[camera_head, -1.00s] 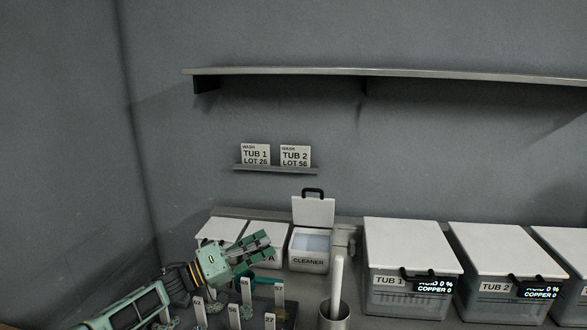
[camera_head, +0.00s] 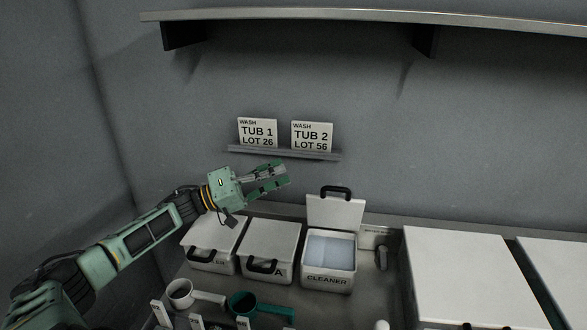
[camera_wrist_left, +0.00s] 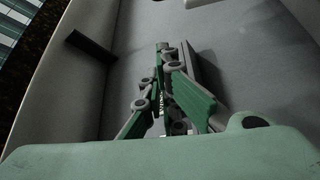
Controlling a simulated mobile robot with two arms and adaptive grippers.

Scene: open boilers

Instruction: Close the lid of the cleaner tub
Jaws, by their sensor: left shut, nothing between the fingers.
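The cleaner tub (camera_head: 327,282) is a small white box with its name on the front, at the back of the counter. Its white lid (camera_head: 335,212) stands upright, open, hinged at the rear, with a black handle (camera_head: 336,191) on its top edge. Pale blue content (camera_head: 331,252) shows inside. My left gripper (camera_head: 285,174) is raised to the left of the open lid, shut and empty, apart from it. In the left wrist view the fingers (camera_wrist_left: 162,60) point toward the grey wall. The right gripper is not in view.
Two closed white tubs (camera_head: 270,250) stand left of the cleaner tub. Larger lidded tubs (camera_head: 465,270) stand on the right. Scoops (camera_head: 245,303) lie in front. A small ledge with cards (camera_head: 257,133) and a long shelf (camera_head: 350,17) are on the wall.

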